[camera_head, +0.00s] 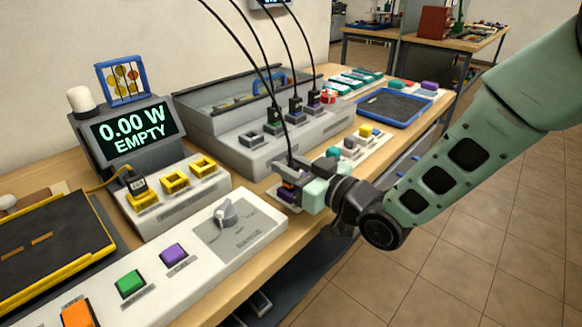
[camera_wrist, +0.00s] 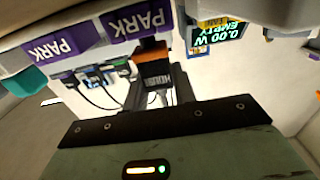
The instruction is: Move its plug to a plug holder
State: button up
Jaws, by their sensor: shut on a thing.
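My gripper (camera_head: 306,187) is shut on a black plug with an orange part (camera_wrist: 152,54); its label seems to read HOUSE. A black cable (camera_head: 284,125) rises from where the gripper holds it. The gripper is at the front edge of the bench, close to purple plug holders (camera_head: 286,197) marked PARK. In the wrist view the purple PARK holders (camera_wrist: 52,48) are beside and above the plug. Whether the plug touches a holder is hidden by the fingers.
A grey socket block (camera_head: 250,158) bears several plugs with black cables hanging from above. A meter (camera_head: 130,132) reads 0.00 W EMPTY, behind yellow sockets (camera_head: 174,181). A white panel (camera_head: 196,262) has a knob and coloured buttons. A blue-rimmed tray (camera_head: 394,106) lies farther along the bench.

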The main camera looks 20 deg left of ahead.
jog(key=shift+f+b, duration=0.55)
jog(key=shift+f, duration=0.05)
dwell(0.3)
jog(key=o, duration=0.7)
jog(key=shift+d, duration=0.1)
jog(key=shift+b+v, duration=0.85)
jog(key=shift+v, duration=4.55)
